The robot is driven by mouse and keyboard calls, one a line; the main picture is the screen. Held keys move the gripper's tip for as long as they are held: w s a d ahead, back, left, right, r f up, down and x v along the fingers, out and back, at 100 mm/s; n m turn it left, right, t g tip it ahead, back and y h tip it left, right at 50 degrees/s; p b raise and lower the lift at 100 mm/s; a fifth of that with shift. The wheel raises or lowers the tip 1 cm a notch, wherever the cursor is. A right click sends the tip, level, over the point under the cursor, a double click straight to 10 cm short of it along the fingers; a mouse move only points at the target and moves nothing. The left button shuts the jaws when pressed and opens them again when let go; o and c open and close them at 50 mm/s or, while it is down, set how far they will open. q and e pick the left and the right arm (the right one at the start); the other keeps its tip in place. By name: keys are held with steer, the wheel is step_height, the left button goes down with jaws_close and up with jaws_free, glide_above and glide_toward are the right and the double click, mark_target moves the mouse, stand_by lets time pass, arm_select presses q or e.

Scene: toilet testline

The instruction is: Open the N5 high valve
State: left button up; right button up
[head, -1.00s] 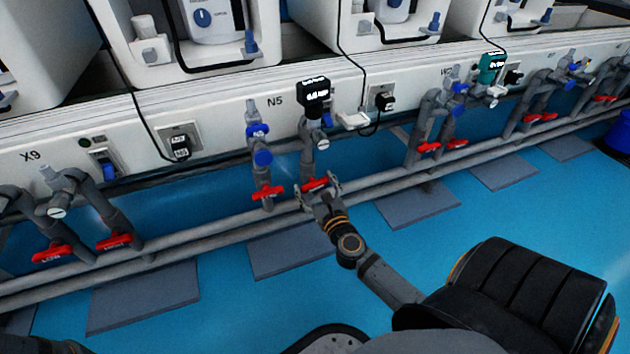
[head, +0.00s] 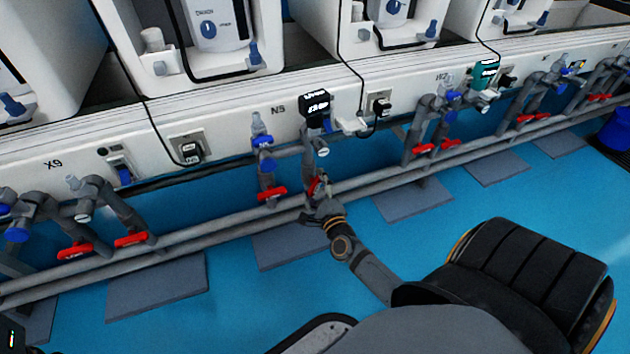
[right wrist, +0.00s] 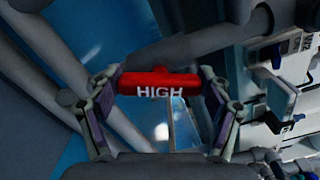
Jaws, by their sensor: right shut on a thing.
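The N5 high valve has a red handle (head: 314,187) on the right-hand pipe below the N5 label (head: 278,110). In the right wrist view the handle (right wrist: 158,83) shows the word HIGH and lies between the two fingers. My right gripper (head: 320,199) is shut on this handle, and it shows in the right wrist view (right wrist: 162,100) with one finger at each end of the handle. In the head view the handle is partly hidden by the gripper and looks steeply tilted.
Another red handle (head: 272,194) sits close to the left on the neighbouring N5 pipe. Long grey pipes (head: 232,223) run along the wall behind and below the gripper. More red-handled valves stand to both sides. The blue floor in front is open.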

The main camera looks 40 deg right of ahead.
steer(key=n+p, duration=0.2)
steer(key=n, duration=0.2)
steer(key=shift+n+p, duration=0.35)
steer(key=shift+n, duration=0.05)
steer(key=shift+f, duration=0.15)
steer(key=o, duration=1.1)
steer(key=v, duration=1.2)
steer(key=shift+s, duration=0.1)
